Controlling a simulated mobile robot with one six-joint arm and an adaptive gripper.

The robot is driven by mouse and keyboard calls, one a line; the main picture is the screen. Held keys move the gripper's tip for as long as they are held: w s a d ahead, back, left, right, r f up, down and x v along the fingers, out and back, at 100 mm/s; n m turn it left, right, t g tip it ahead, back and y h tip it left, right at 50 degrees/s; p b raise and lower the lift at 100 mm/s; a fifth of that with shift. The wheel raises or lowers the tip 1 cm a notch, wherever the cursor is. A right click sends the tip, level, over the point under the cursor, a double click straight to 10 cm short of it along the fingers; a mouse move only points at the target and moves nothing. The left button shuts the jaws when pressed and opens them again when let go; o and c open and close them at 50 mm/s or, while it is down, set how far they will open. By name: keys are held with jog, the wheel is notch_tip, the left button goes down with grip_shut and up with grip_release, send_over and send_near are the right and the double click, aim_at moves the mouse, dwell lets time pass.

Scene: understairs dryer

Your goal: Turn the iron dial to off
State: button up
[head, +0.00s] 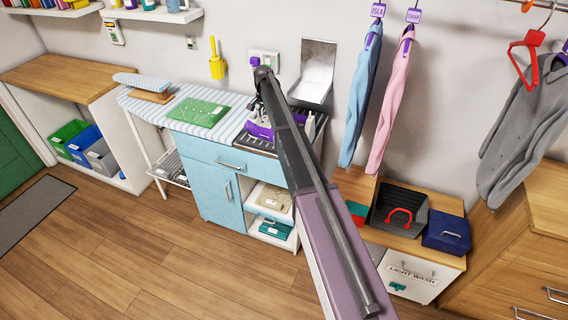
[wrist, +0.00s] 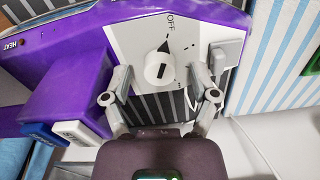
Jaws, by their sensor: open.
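The purple iron (wrist: 75,60) fills much of the wrist view and carries a light grey dial panel (wrist: 130,38). On the panel is a round white dial (wrist: 159,69) with a dark pointer. The pointer faces up toward the printed OFF label, close to it; I cannot tell whether it is exactly on the mark. My gripper (wrist: 164,80) is open, with one finger on each side of the dial; contact is not clear. In the head view the iron (head: 262,131) sits on a dark ribbed rest, partly hidden behind my arm.
An open metal flap (head: 314,72) is on the wall behind. Blue and pink shirts (head: 391,88) hang to the right. Wooden floor in front is clear.

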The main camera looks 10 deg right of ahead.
aim_at(266, 117)
jog(key=m, duration=0.7)
notch_tip(266, 117, up, 14)
jog(key=p, duration=1.4)
jog(key=s+f+n+b, duration=0.3)
jog(key=s+n, duration=0.1)
jog(key=s, duration=0.7)
jog(key=s+f+n+b, duration=0.3)
jog(key=s, duration=0.8)
jog(key=s+f+n+b, duration=0.3)
jog(key=s+n, duration=0.1)
jog(key=s, duration=0.7)
jog(key=shift+s+f+n, duration=0.25)
jog(key=shift+s+n, duration=0.05)
jog(key=shift+s, duration=0.05)
jog(key=shift+a, duration=0.1)
jog(key=s+n, duration=0.4)
jog(key=s, duration=0.8)
jog(key=shift+a, duration=0.1)
